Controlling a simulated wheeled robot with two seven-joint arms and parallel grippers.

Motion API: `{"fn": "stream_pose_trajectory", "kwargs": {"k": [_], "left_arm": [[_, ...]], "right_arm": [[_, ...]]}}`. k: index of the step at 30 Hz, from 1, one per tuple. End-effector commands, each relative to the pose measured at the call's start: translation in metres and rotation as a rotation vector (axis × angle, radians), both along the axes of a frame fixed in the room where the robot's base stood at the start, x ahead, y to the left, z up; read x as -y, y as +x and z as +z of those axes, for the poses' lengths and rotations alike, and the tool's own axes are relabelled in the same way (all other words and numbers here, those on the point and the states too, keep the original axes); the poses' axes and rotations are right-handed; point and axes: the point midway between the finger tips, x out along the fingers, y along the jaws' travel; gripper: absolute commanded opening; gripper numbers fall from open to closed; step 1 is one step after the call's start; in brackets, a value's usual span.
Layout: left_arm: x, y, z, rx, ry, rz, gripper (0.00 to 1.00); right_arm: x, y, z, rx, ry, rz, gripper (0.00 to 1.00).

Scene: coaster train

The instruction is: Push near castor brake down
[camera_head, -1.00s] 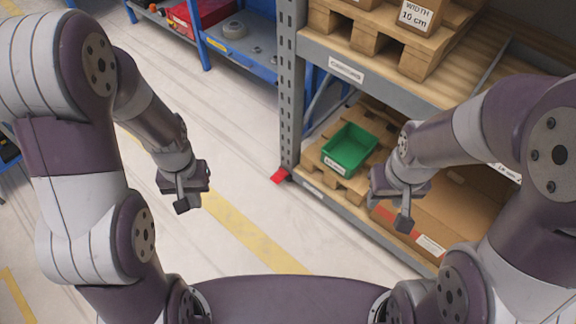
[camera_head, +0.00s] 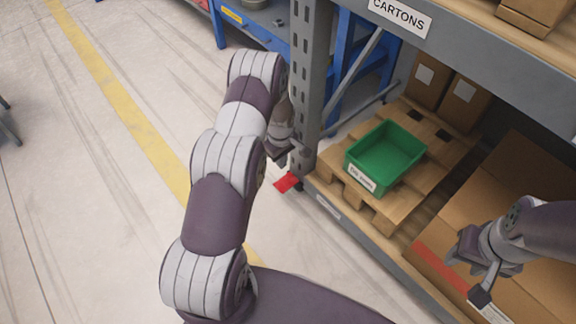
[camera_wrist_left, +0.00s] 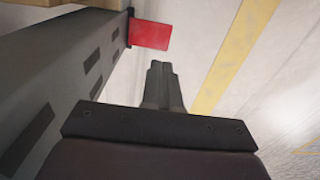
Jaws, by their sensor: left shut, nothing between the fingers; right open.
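A red brake tab (camera_head: 287,182) sticks out at the foot of the grey shelf post (camera_head: 303,90), low over the floor. It also shows in the left wrist view (camera_wrist_left: 150,34), just ahead of and a little left of the fingertips. My left gripper (camera_head: 283,158) is close beside the post, above the red tab; its closed fingers show in the left wrist view (camera_wrist_left: 160,72), empty. A gap to the tab is visible there. The castor itself is mostly hidden. My right gripper (camera_head: 484,284) is open and empty, in front of the large carton.
A green bin (camera_head: 385,155) stands on a wooden pallet (camera_head: 425,175) on the lower shelf. A large cardboard carton (camera_head: 525,225) fills the shelf's right side. A blue workbench (camera_head: 250,20) is behind. The floor left of the post is clear, with a yellow line (camera_head: 120,100).

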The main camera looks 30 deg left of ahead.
Motion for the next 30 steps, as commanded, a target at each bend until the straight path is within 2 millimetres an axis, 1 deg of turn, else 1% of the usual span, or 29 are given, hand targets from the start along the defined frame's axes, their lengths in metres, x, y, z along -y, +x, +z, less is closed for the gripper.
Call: {"fn": "stream_pose_trajectory", "kwargs": {"k": [1, 6, 11, 12, 15, 20, 30], "left_arm": [[0.000, -0.001, -0.019, -0.002, 0.000, -0.001, 0.00], [0.000, 0.000, -0.057, -0.001, -0.001, -0.002, 0.00], [0.000, 0.000, -0.090, -0.001, -0.001, -0.003, 0.00], [0.000, 0.000, -0.097, 0.000, 0.000, -0.003, 0.00], [0.000, 0.000, -0.109, 0.000, 0.000, -0.003, 0.00], [0.000, 0.000, -0.118, 0.000, 0.000, -0.004, 0.00], [0.000, 0.000, -0.118, 0.000, 0.000, -0.004, 0.00]], "right_arm": [[0.000, 0.000, -0.014, 0.000, 0.000, 0.000, 0.43], [0.000, 0.000, -0.037, 0.000, 0.000, 0.000, 0.43], [0.000, 0.000, -0.058, 0.000, 0.000, 0.000, 0.43], [0.000, 0.000, -0.064, -0.001, 0.000, 0.000, 0.43], [0.000, 0.000, -0.073, 0.000, 0.000, 0.000, 0.43], [0.000, 0.000, -0.079, 0.000, 0.000, 0.000, 0.43], [0.000, 0.000, -0.078, 0.000, 0.000, 0.000, 0.43]]}}
